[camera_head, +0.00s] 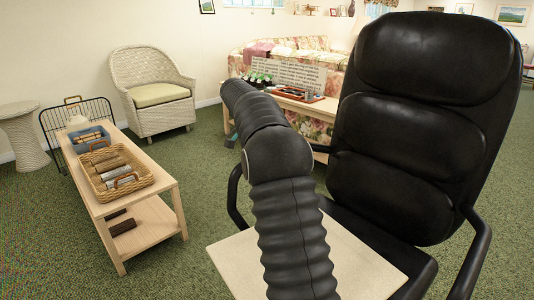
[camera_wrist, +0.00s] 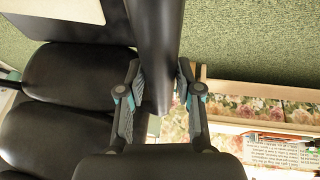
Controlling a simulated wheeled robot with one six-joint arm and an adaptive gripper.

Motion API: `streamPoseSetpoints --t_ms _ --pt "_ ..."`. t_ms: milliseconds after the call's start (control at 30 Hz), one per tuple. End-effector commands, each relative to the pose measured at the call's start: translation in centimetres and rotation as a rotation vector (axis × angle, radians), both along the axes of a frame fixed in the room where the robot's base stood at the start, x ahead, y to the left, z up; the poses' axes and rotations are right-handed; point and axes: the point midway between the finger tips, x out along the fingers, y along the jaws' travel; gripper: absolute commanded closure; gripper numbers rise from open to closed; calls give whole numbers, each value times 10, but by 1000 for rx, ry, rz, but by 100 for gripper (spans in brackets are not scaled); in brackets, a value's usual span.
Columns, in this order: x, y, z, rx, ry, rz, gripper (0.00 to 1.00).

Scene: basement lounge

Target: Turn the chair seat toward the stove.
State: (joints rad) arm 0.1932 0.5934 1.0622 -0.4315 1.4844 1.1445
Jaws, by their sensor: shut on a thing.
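The black padded office chair (camera_head: 405,135) stands close in front of me at the right. Its backrest is upright and its front side faces me. Part of its seat (camera_head: 422,275) shows low in the head view; my arm covers part of the chair's left side. In the wrist view, the chair's black cushions (camera_wrist: 75,80) are at the left. My gripper (camera_wrist: 160,68) is shut on the chair's dark armrest (camera_wrist: 156,35), with one finger on each side of it. In the head view my arm mostly hides the gripper. No stove is in view.
A low wooden table (camera_head: 150,185) with baskets stands at the left. A wicker armchair (camera_head: 150,90) is behind it. A floral sofa (camera_head: 290,55) and a wooden table (camera_head: 300,105) are behind the office chair. Green carpet between the low table and chair is clear.

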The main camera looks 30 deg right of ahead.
Motion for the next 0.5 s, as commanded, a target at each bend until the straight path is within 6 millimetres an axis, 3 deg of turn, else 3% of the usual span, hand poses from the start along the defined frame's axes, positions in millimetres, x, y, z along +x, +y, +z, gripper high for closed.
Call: streamPoseSetpoints --t_ms 67,100,167,500 --pt "0 0 0 0 0 1 100" --pt "0 0 0 0 0 1 58" --pt "0 0 0 0 0 1 43" --pt "0 -1 1 1 -1 -2 40"
